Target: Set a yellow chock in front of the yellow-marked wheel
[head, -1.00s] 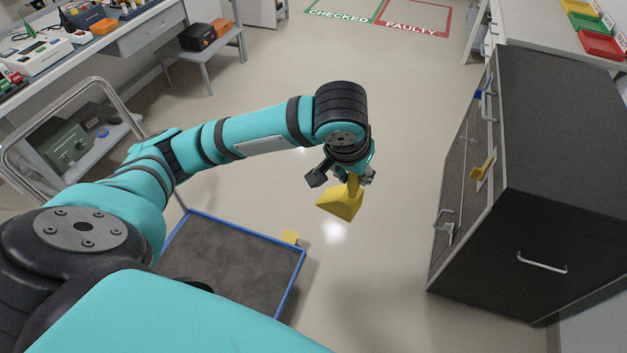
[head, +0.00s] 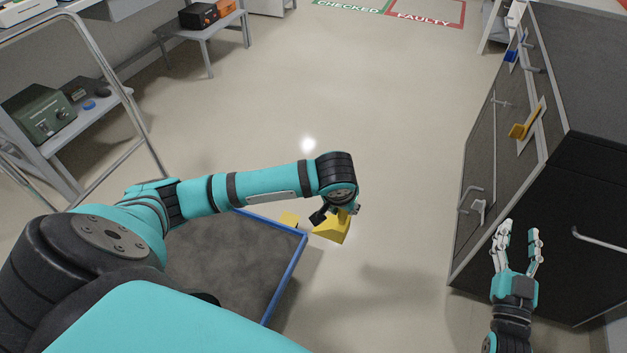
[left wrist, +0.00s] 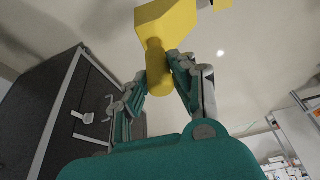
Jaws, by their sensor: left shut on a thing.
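The yellow chock (head: 332,229) is a wedge with a round handle. My left gripper (head: 342,212) is shut on its handle and holds it just right of the cart's far right corner. The left wrist view shows the chock (left wrist: 166,25) above the fingers (left wrist: 163,80), which close on the handle. A small yellow piece (head: 289,219) shows at the cart's far edge, left of the chock; I cannot tell whether it marks a wheel. The wheels themselves are hidden. My right gripper (head: 519,232) is open and empty near the dark cabinet.
The cart (head: 292,268) has a blue rim and a dark deck, with a metal handle frame (head: 138,115) at left. A dark cabinet (head: 585,210) with handles and a yellow latch (head: 524,127) stands at right. The floor (head: 400,130) between them is clear.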

